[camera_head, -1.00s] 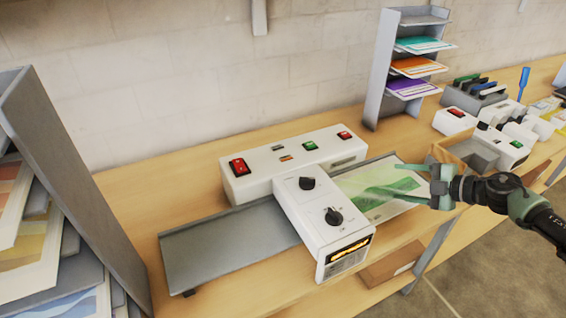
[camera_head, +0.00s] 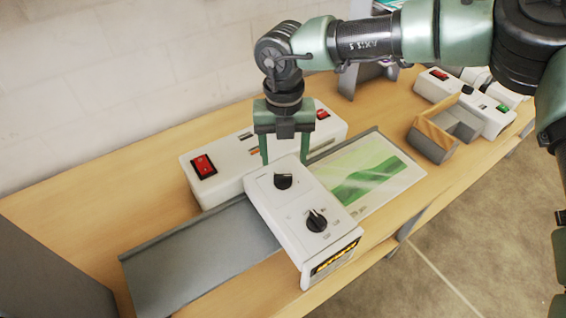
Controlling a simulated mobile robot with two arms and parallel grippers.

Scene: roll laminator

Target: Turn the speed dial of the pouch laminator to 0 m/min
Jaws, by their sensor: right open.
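The pouch laminator (camera_head: 290,205) is a white unit on the wooden bench, with a long white rear housing (camera_head: 228,163) and a front control box. The box carries two black dials: a rear dial (camera_head: 283,181) and a front dial (camera_head: 316,221). Their markings are too small to read, so I cannot tell which is the speed dial. An orange-lit display (camera_head: 335,258) is on its front face. My right gripper (camera_head: 284,160) points down with its fingers apart, above and just behind the rear dial, and appears empty. My left gripper is not in view.
A pouch with a green print (camera_head: 368,172) lies on the right tray; the left grey tray (camera_head: 200,262) is empty. A red rocker switch (camera_head: 203,166) is on the rear housing. A second white device (camera_head: 490,115) and a small wood-and-grey box (camera_head: 432,138) stand at right.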

